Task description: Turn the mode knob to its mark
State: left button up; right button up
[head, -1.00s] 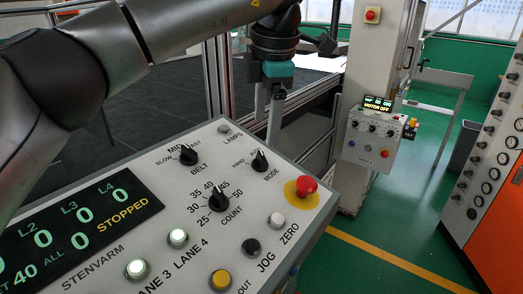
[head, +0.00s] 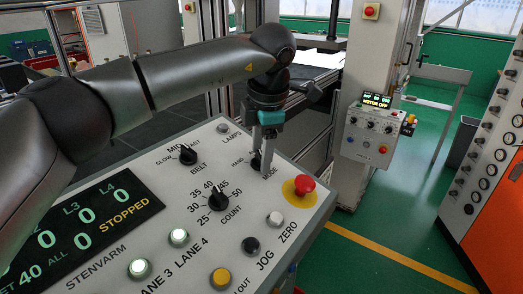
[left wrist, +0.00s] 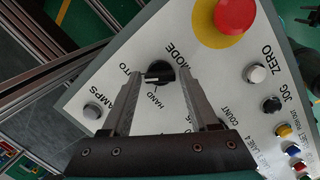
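The mode knob (left wrist: 158,72) is a black knob with a white pointer line, on the grey slanted panel (left wrist: 80,112). In the left wrist view its pointer faces left, near the HAND and AUTO lettering; I cannot tell exactly which mark it meets. My left gripper (left wrist: 160,84) is open, with one finger on each side of the knob and visible gaps. In the head view the left gripper (head: 262,160) points down over the mode knob (head: 256,163) and partly hides it. Whether the fingertips are at knob height is unclear. My right gripper is out of view.
A red emergency button (head: 299,187) on a yellow disc sits close to the knob. The lamps button (head: 223,127), belt knob (head: 188,154) and count knob (head: 218,198) are also nearby. Machine frame posts stand behind the panel.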

pick_arm(q)
grip_shut()
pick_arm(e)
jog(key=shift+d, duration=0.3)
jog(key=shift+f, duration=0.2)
pick_arm(q)
jog(key=n+b, duration=0.2)
jog(key=shift+f+b, duration=0.15)
jog(key=shift+b, duration=0.25)
jog(key=n+t+b, duration=0.1)
jog(key=n+b, duration=0.2)
jog(key=shift+n+y, duration=0.3)
jog(key=shift+n, duration=0.1)
jog(key=n+b, duration=0.3)
jog(key=n, duration=0.1)
jog(key=shift+s+d+y+b, duration=0.1)
jog(key=shift+y+b, duration=0.2)
jog(key=shift+n+y+b, duration=0.3)
jog(key=shift+n+b, duration=0.55)
jog(key=shift+n, duration=1.05)
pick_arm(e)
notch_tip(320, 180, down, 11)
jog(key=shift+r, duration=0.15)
pick_arm(q)
jog(key=shift+n, duration=0.3)
